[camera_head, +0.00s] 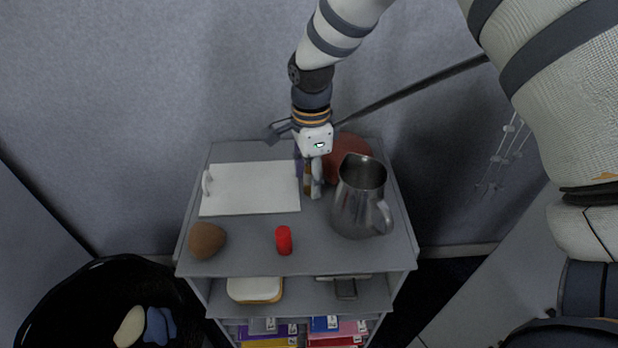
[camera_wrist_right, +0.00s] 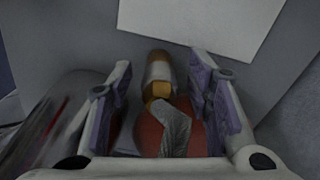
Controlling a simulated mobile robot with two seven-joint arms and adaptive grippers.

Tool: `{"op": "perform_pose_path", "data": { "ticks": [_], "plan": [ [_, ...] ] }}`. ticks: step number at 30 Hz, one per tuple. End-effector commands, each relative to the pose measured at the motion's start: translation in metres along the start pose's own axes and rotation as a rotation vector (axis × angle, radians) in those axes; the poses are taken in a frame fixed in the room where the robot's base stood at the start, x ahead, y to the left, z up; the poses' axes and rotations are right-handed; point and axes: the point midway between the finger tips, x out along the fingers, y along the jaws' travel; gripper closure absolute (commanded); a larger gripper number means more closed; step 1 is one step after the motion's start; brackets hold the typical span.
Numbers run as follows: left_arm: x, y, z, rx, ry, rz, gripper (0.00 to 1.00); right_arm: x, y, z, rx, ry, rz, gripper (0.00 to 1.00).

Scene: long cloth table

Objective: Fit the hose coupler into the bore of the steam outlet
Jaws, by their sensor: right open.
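My right gripper (camera_head: 311,172) points down over the grey top shelf, between the white board and the metal pitcher. In the right wrist view its two purple-padded fingers (camera_wrist_right: 160,95) are open, one on each side of a brass-coloured fitting (camera_wrist_right: 158,89) with a pale band and a grey bent part. The fitting lies between the fingers with gaps visible. In the head view it is mostly hidden by the gripper. I cannot tell whether this fitting is the hose coupler or the steam outlet, and no bore is clearly visible. My left gripper is not in view.
A metal pitcher (camera_head: 358,205) stands close right of the gripper. A reddish round object (camera_head: 349,150) is behind it. A white board (camera_head: 250,188) lies left. A red cylinder (camera_head: 284,240) and a brown rounded object (camera_head: 207,241) stand in front. Shelf space between them is clear.

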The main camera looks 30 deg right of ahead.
Motion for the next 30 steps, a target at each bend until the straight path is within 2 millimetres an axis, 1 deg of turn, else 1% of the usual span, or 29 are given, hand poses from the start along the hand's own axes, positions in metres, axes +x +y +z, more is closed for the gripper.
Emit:
{"op": "perform_pose_path", "data": {
  "ticks": [1,3,9,10,11,12,14,15,16,26,29,30],
  "plan": [
    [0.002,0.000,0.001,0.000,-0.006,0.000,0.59,0.010,0.001,0.000,0.000,0.002,0.006,0.54],
    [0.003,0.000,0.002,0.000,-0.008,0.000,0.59,0.015,0.001,0.000,0.000,0.000,0.002,0.54],
    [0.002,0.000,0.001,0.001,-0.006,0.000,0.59,0.015,0.000,0.000,-0.001,0.000,-0.002,0.54],
    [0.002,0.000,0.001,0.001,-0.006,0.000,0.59,0.014,0.000,0.000,-0.001,0.000,-0.002,0.56],
    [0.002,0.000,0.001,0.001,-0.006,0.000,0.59,0.014,0.000,0.000,-0.001,0.000,-0.001,0.63],
    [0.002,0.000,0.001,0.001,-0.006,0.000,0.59,0.014,0.000,0.000,-0.001,0.000,-0.001,0.72],
    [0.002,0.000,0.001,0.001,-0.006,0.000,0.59,0.014,0.000,0.000,-0.001,0.000,-0.001,0.86],
    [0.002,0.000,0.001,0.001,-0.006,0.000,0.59,0.014,0.000,0.000,-0.001,0.000,-0.001,0.95],
    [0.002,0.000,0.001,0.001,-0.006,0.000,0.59,0.014,0.000,0.000,-0.001,0.000,-0.001,1.00],
    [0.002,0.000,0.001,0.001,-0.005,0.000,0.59,0.012,0.000,0.000,-0.001,0.000,-0.002,1.00],
    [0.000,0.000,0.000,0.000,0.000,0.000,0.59,0.003,-0.001,0.000,-0.001,0.001,-0.003,1.00],
    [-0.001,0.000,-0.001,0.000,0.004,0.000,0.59,-0.003,-0.001,0.000,-0.001,0.001,-0.005,1.00]
  ]
}}
